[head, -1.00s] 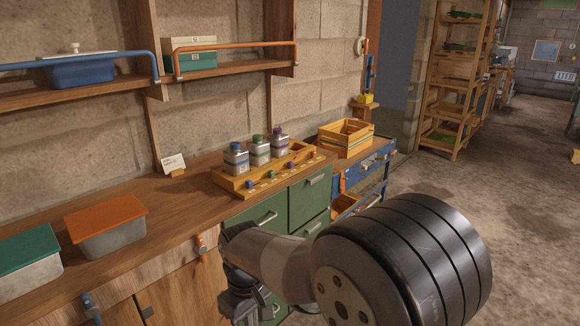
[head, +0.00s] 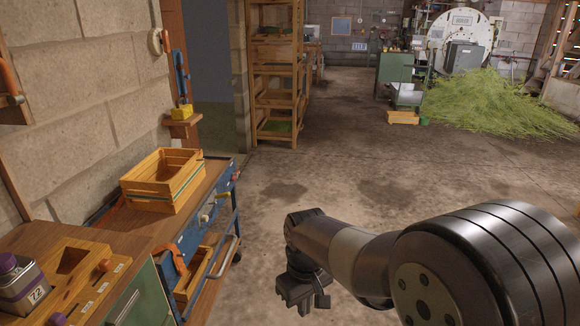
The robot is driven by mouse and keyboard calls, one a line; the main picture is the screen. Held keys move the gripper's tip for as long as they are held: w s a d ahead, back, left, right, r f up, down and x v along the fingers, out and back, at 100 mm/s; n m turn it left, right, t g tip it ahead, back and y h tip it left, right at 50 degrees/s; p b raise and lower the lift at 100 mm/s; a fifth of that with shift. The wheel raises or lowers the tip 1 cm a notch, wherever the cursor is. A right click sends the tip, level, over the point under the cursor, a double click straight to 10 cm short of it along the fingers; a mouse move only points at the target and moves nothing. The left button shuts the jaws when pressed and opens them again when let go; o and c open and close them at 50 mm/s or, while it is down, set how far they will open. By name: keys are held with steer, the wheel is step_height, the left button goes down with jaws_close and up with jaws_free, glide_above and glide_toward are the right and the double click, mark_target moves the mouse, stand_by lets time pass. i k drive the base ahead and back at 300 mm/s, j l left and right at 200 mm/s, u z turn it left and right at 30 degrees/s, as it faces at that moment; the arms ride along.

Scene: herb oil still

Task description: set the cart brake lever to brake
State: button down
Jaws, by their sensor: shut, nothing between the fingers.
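The blue cart (head: 190,240) stands at the end of the workbench, in the left half of the head view. Its blue side panel carries a pale knob (head: 206,217) and darker small fittings (head: 223,198). An orange lever-like part (head: 179,262) sits at the cart's near end. I cannot tell for certain which part is the brake lever, nor read its setting. My gripper (head: 303,300) is shut and empty, pointing down over the floor to the right of the cart, clear of it.
A slatted wooden crate (head: 163,182) stands on the cart top. A grey push handle (head: 222,258) sticks out on the cart's near right side. A tall shelf (head: 275,80) stands beyond. The concrete floor (head: 330,165) ahead is clear.

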mark_target(234, 175)
steer(key=i+l+z, duration=0.1)
steer(key=i, duration=1.6)
steer(key=i+u, duration=0.85)
steer(key=i+l+u, duration=0.85)
steer(key=i+j, duration=0.05)
steer(key=j, duration=0.05)
